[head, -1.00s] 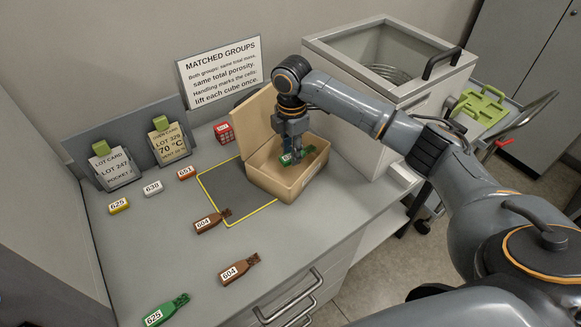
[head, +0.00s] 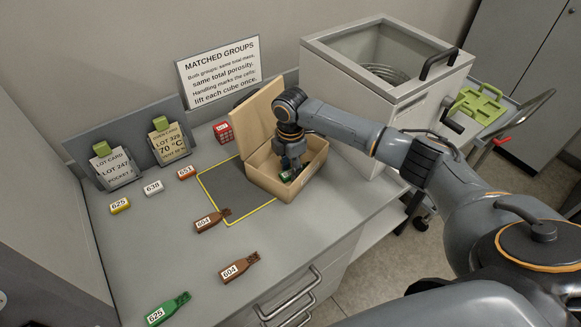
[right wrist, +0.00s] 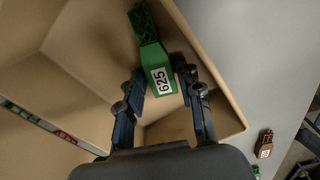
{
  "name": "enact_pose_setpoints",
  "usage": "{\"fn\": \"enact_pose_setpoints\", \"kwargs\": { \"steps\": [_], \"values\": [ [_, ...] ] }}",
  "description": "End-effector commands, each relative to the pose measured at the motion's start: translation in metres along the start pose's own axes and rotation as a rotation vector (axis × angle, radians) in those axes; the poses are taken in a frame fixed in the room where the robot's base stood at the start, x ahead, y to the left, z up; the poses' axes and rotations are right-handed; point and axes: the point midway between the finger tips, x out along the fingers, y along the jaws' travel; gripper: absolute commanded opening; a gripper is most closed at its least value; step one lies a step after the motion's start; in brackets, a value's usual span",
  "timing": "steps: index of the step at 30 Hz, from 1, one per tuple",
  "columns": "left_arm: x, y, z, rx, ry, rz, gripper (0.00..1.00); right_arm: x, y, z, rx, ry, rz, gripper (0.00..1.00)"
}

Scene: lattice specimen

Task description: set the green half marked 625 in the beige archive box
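The beige archive box (head: 285,187) stands open on the counter, its lid tilted up at the back left. My right gripper (head: 291,168) points down inside the box. It is shut on a green half marked 625 (right wrist: 155,60), with a finger on each side of its labelled end. In the head view this half (head: 297,172) is partly hidden by the gripper and box wall. I cannot tell whether it touches the box floor. Another green half marked 625 (head: 168,309) lies at the counter's front left. My left gripper is not in view.
Brown pieces marked 604 (head: 239,267) and 604 (head: 212,220) lie in front of the box, by a yellow-outlined grey mat (head: 225,188). Small labelled pieces, lot cards (head: 115,167) and a red block (head: 223,132) are behind. A grey cabinet (head: 350,80) stands right.

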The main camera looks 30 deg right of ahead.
Motion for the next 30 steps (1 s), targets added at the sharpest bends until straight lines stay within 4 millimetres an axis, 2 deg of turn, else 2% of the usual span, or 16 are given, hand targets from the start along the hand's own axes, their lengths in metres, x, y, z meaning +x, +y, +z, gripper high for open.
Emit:
{"fn": "enact_pose_setpoints", "kwargs": {
  "steps": [10, 14, 17, 24, 30],
  "values": [
    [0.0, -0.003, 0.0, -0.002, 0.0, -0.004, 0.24, -0.001, 0.0, 0.0, 0.0, 0.0, 0.001, 0.5],
    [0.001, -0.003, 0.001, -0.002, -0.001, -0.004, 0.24, -0.011, 0.001, 0.0, 0.001, 0.0, 0.002, 0.5],
    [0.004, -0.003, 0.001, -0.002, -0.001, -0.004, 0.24, -0.027, 0.001, 0.0, 0.0, 0.001, 0.004, 0.5],
    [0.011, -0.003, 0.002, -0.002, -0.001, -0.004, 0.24, -0.08, 0.002, 0.0, 0.0, 0.001, 0.005, 0.5],
    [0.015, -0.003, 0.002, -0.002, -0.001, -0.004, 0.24, -0.112, 0.001, 0.0, 0.001, 0.0, 0.002, 0.5]
  ]
}}
